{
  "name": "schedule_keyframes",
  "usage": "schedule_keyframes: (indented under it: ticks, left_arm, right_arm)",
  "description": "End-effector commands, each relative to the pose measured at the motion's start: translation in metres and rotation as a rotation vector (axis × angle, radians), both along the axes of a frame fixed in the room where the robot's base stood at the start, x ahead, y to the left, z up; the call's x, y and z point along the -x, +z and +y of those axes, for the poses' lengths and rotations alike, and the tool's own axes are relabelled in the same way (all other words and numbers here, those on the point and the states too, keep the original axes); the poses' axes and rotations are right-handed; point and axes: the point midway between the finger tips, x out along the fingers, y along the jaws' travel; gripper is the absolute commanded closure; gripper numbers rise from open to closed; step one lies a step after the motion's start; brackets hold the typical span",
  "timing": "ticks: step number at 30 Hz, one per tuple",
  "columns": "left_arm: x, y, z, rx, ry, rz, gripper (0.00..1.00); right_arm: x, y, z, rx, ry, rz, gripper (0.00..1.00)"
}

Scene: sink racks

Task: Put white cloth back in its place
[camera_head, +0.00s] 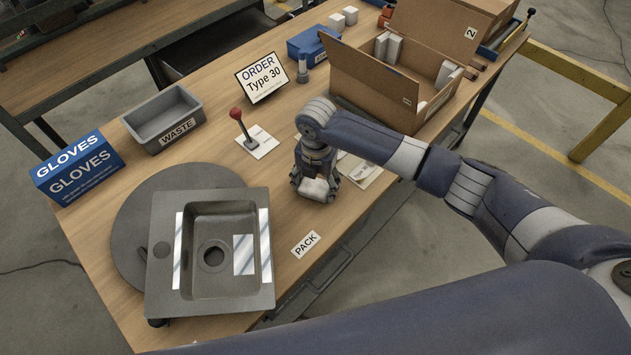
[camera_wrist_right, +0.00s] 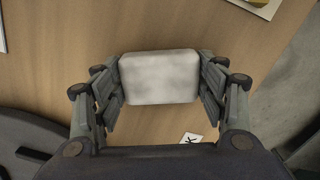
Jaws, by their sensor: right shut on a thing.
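The white cloth (camera_wrist_right: 160,78) is a small, pale, rounded block between the fingers of my right gripper (camera_wrist_right: 160,88) in the right wrist view. Both fingers touch its sides. In the head view the cloth (camera_head: 315,188) shows at the tip of my right gripper (camera_head: 315,186), over the right part of the wooden table (camera_head: 226,150), above the PACK label (camera_head: 306,243). I cannot tell how far it is above the tabletop. My left gripper is not in view.
A grey sink (camera_head: 160,295) rests on a round turntable (camera_head: 128,215) at front left. Behind are a WASTE bin (camera_head: 163,122), a GLOVES box (camera_head: 78,170), a red-knobbed lever (camera_head: 240,122), an ORDER sign (camera_head: 262,78) and a cardboard box (camera_head: 360,88). Bare tabletop lies around the PACK label.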

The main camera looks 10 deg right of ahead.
Motion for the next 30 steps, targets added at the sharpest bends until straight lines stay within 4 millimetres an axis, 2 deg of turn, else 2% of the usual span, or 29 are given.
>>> schedule_keyframes:
  ticks: [11, 12, 14, 25, 30]
  left_arm:
    - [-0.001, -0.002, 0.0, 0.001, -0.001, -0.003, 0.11]
    - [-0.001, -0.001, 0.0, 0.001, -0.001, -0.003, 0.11]
    - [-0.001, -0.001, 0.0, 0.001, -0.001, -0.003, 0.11]
    - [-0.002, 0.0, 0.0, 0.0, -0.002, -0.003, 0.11]
    - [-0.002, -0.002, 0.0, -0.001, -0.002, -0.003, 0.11]
  right_arm:
    - [-0.001, -0.005, 0.0, -0.001, 0.0, -0.002, 0.53]
    - [-0.001, -0.004, 0.0, -0.001, 0.0, -0.002, 0.25]
    - [-0.001, -0.004, 0.0, -0.001, 0.0, -0.002, 0.14]
    - [-0.001, -0.003, 0.0, -0.001, 0.0, -0.002, 0.14]
    - [-0.002, 0.012, 0.0, -0.002, -0.001, -0.006, 0.14]
